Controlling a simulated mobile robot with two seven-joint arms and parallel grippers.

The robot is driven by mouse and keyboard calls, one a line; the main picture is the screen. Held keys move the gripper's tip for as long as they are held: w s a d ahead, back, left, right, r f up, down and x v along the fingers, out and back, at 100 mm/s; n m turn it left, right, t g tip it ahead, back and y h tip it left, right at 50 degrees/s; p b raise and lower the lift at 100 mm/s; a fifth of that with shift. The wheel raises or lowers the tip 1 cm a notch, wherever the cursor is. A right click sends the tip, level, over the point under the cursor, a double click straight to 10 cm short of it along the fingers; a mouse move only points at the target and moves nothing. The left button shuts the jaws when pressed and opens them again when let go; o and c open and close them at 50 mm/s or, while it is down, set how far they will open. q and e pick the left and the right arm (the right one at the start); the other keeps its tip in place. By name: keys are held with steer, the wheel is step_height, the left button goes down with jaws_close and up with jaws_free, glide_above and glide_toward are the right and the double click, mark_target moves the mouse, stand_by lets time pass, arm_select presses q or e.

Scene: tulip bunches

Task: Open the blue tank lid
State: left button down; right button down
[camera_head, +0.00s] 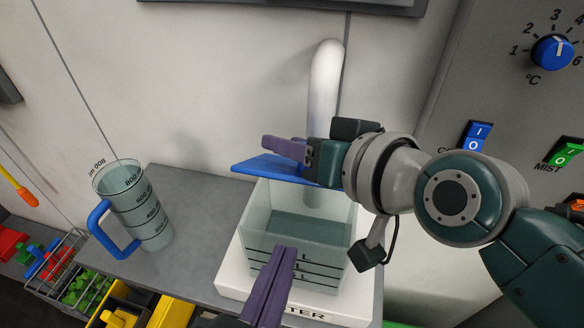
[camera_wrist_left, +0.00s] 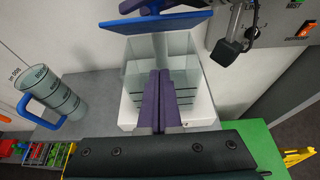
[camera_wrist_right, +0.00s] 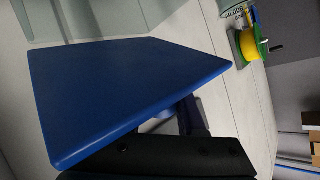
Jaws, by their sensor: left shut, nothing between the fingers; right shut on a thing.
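The clear tank (camera_head: 298,235) stands on a white base and holds some water. Its blue lid (camera_head: 270,167) is raised above the tank's back left rim and tilted. My right gripper (camera_head: 283,150) is shut on the lid near its upper side. In the right wrist view the lid (camera_wrist_right: 125,90) fills much of the picture, with a purple finger (camera_wrist_right: 190,115) partly hidden behind it. My left gripper (camera_head: 282,252) is shut and empty in front of the tank; its purple fingers also show in the left wrist view (camera_wrist_left: 160,80).
A measuring jug (camera_head: 140,205) with a blue handle stands left of the tank on the grey counter (camera_head: 195,205). A white pipe (camera_head: 326,85) rises behind the tank. A control panel (camera_head: 510,100) is at the right. Yellow bins (camera_head: 172,312) are at the lower left.

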steer(key=shift+f, duration=0.1)
arm_select(q)
steer(key=w+d+r, duration=0.1)
steer(key=w+d, duration=0.1)
steer(key=w, duration=0.5)
steer(key=shift+r, duration=0.2)
